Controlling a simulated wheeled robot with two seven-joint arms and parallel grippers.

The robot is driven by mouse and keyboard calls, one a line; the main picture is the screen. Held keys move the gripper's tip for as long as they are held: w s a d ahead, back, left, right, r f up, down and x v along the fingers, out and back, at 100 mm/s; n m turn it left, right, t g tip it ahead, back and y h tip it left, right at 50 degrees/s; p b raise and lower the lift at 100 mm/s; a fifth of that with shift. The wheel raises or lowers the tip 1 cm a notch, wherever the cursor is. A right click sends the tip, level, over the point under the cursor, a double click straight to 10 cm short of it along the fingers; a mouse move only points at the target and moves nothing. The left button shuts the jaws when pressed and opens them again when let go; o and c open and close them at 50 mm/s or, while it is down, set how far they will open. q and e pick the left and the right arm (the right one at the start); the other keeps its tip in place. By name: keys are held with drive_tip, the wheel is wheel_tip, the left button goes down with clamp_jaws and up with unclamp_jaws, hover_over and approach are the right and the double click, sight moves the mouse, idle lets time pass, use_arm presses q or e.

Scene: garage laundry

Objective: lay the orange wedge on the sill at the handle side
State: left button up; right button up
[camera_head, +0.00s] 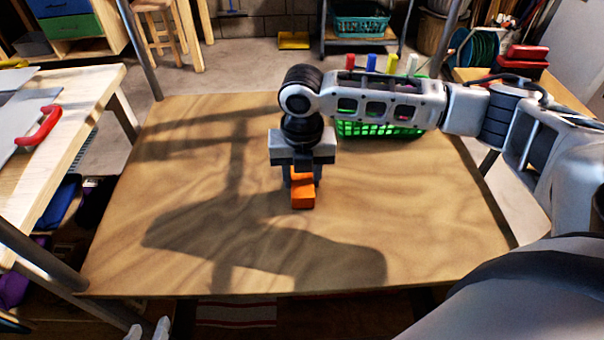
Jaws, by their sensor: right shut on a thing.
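The orange wedge (303,196) is in the middle of the brown wooden table. My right gripper (303,180) points down over it, shut on it; the fingers hide part of the wedge. I cannot tell whether the wedge touches the tabletop. My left gripper (148,329) shows only as two pale fingertips at the bottom left edge, with a gap between them. A red handle (39,128) sits on a grey panel (18,125) on the pale bench at the left. I cannot clearly make out which surface is the sill.
The brown table (440,230) has wide free room around the wedge. A green basket (375,129) stands at its back right, behind my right arm, with coloured upright items near it. A gap separates the table from the pale left bench (88,88).

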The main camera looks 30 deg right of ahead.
drive_tip(key=o, duration=1)
drive_tip(key=shift+f, duration=0.15)
drive_tip(key=shift+c, duration=0.2)
